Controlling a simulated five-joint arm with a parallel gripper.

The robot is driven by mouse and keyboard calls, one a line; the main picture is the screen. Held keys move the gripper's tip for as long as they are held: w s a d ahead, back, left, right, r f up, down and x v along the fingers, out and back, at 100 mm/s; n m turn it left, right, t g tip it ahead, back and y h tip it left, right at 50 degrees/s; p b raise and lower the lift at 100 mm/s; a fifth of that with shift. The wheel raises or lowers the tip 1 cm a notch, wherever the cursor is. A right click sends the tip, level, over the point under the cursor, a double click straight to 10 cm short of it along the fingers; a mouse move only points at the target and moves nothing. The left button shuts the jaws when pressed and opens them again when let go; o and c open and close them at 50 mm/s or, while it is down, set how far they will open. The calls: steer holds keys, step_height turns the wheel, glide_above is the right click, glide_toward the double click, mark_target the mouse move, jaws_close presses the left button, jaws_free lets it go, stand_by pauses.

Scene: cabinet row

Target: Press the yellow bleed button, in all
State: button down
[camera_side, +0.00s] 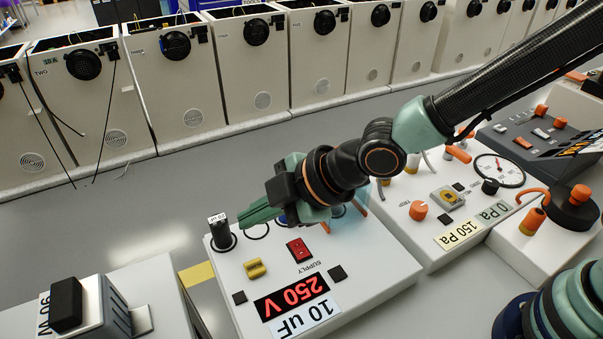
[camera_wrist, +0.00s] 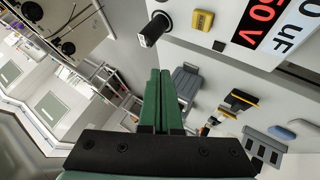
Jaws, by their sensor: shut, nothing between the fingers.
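A yellow button block (camera_side: 255,268) sits on the white box with the red 250 V display (camera_side: 292,296). It also shows in the wrist view (camera_wrist: 203,20) at the top, its marking too small to read. A second yellow button, on a grey square (camera_side: 447,197), sits on the 150 Pa box; I cannot tell from labels which is the bleed button. My gripper (camera_side: 243,219) is shut and empty. Its green fingers point left in the side view, over the back of the 250 V box near the black knob (camera_side: 222,236), apart from the yellow block.
A red switch (camera_side: 299,250) marked SUPPLY sits right of the yellow block. The 150 Pa box (camera_side: 425,255) with orange knobs and a dial stands to the right. A black-topped device (camera_side: 90,310) stands at front left. White cabinets (camera_side: 180,90) line the back, with clear floor before them.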

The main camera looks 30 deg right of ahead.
mark_target(262, 267)
steer(key=shift+f, duration=4.4)
steer(key=shift+f, duration=0.15)
steer(key=shift+f, duration=0.25)
steer(key=shift+f, duration=0.45)
steer(key=shift+d+r, duration=0.1)
steer(key=shift+r, duration=0.75)
steer(key=shift+r, duration=2.5)
